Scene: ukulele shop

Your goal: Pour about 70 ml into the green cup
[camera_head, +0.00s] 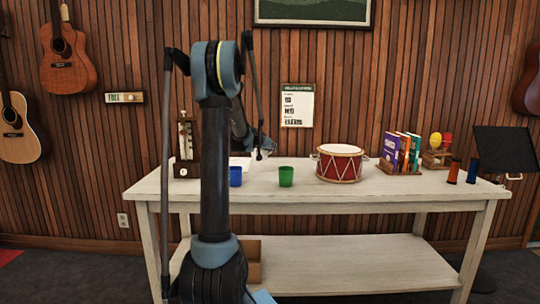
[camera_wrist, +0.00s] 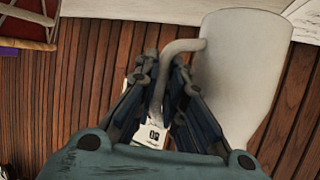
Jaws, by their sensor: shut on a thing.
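The green cup (camera_head: 286,176) stands upright on the white table, left of the drum. A blue cup (camera_head: 236,176) stands to its left, partly behind my arm. In the wrist view my gripper (camera_wrist: 164,66) is shut on the curved handle of a pale, off-white pitcher (camera_wrist: 245,75). The pitcher's body is beside the fingers on the right of that view, and its contents cannot be seen. In the head view my gripper (camera_head: 264,145) is above and behind the cups, small and partly hidden by my arm; the pitcher is hard to make out there.
A red drum (camera_head: 340,163) stands right of the green cup on the table (camera_head: 400,195). Books (camera_head: 398,152), maracas (camera_head: 440,145) and two small cylinders (camera_head: 463,171) are farther right. A metronome (camera_head: 186,148) stands at the left. The table front is clear.

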